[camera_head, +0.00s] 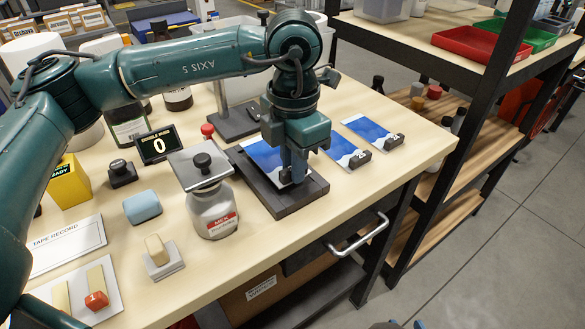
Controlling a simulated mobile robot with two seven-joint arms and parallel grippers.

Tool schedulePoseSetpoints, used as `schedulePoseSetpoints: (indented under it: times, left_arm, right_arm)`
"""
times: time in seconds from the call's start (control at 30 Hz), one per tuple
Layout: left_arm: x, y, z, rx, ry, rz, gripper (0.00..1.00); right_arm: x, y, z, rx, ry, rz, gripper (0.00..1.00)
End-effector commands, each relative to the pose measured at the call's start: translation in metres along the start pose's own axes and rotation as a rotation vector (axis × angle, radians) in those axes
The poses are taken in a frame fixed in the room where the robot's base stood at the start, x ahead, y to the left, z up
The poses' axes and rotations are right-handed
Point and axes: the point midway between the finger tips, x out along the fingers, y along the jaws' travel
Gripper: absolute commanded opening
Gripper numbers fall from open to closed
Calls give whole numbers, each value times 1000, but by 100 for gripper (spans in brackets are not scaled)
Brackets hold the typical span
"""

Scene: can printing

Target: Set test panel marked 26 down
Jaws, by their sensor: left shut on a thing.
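My left gripper (293,178) points straight down over a dark flat stand (285,204). It is shut on the near edge of a blue and white test panel (262,155), which lies flat on or just above the stand; I cannot tell if it touches. The gripper hides part of this panel, and its number cannot be read. Two similar panels lie on the table to the right: one whose dark tab seems to read 25 (345,146), and one whose tab seems to read 24 (367,128). My right gripper does not show clearly.
A display reading 0 (157,144), a blue block (142,207) and a small beige block on a pad (157,249) are further left. A shelf rack (480,120) stands at right.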

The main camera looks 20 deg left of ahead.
Motion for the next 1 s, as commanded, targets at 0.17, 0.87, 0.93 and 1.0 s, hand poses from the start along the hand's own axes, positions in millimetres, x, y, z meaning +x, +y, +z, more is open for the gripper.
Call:
schedulePoseSetpoints:
  times: [0.17, 0.87, 0.93, 1.0]
  left_arm:
    - [17, 0, 0, 0, 0, -1, 0]
    - [20, 0, 0, 0, 0, 0, 36]
    - [20, 0, 0, 0, 0, 0, 36]
    - [19, 0, 0, 1, 0, 0, 36]
  right_arm:
    - [0, 0, 0, 0, -1, 0, 36]
    - [-2, 0, -2, -1, 16, 1, 36]
    - [-2, 0, -2, -1, 15, 1, 36]
    - [-2, 0, -2, -1, 14, 1, 36]
